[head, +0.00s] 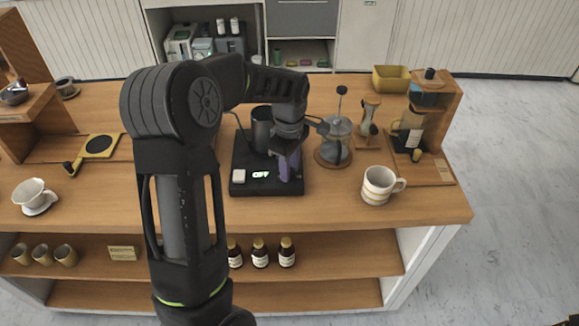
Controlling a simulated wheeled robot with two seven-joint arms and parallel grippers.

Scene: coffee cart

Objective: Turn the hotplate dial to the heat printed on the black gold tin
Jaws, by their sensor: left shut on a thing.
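The black hotplate (240,187) stands on the middle of the wooden counter, with a dark pot (262,130) on it. Its lit front display (261,174) appears to read OFF. My left gripper (290,172) points down at the right front of the hotplate, its fingers closed at the place of the dial. The dial itself is hidden by the fingers. I cannot pick out a black gold tin or its printed heat in this view. My right gripper is not in view.
A glass press (336,143) stands close right of my gripper, and a striped mug (378,186) stands at the front right. A white dripper (36,194) is at the left. Dark bottles (259,252) stand on the shelf below.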

